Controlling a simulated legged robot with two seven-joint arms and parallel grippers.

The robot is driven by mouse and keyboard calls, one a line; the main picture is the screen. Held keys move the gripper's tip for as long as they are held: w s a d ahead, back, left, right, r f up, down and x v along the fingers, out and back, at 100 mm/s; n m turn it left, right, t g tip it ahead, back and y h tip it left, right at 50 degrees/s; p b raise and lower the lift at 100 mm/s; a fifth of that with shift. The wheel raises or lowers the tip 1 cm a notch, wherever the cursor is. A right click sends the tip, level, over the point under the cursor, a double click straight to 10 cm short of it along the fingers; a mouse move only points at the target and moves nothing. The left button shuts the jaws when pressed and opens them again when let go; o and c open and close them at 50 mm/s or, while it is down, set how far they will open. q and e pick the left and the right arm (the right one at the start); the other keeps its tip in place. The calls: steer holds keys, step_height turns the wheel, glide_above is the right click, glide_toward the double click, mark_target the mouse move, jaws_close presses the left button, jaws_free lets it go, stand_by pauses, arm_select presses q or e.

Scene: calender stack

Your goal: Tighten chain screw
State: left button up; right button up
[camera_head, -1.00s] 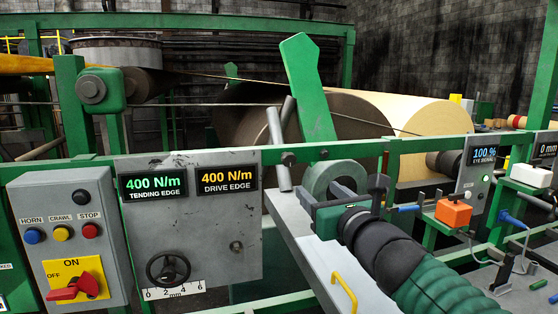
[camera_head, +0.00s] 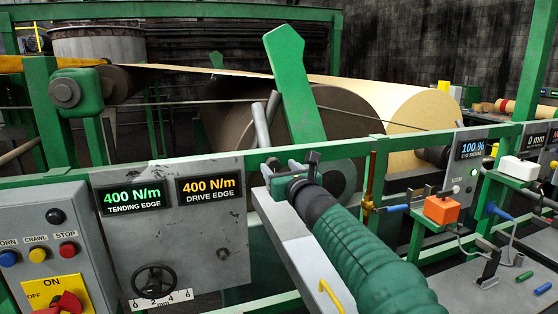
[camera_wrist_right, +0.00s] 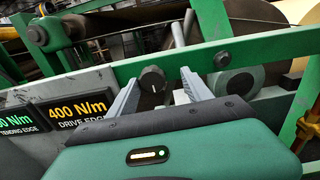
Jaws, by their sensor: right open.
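A round dark knob (camera_wrist_right: 152,79) sits on the green rail (camera_wrist_right: 258,47) in the right wrist view. I cannot tell for sure that it is the chain screw. My right gripper (camera_wrist_right: 160,82) is open, its two pale fingers apart on either side of the knob. Whether they touch it I cannot tell. In the head view the right gripper (camera_head: 290,164) is at the rail, just right of the tension panel (camera_head: 180,230), and largely hides the knob. A thin brass-coloured vertical piece (camera_head: 369,188) hangs right of my right arm. My left gripper is not in view.
A control box (camera_head: 45,245) with buttons and a red switch stands at the left. A handwheel (camera_head: 154,281) is on the panel. Behind the rail are a slanted green bar (camera_head: 295,85) and a large paper roll (camera_head: 400,112). An orange box (camera_head: 441,209) is at the right.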

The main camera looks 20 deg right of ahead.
steer(key=shift+w+a, duration=0.3)
steer(key=shift+w, duration=0.05)
steer(key=shift+w+a, duration=0.15)
steer(key=shift+a, duration=0.5)
steer(key=shift+d, duration=0.55)
steer(key=c, duration=0.9)
steer(key=shift+c, duration=1.3)
steer(key=shift+a, duration=0.2)
jaws_close()
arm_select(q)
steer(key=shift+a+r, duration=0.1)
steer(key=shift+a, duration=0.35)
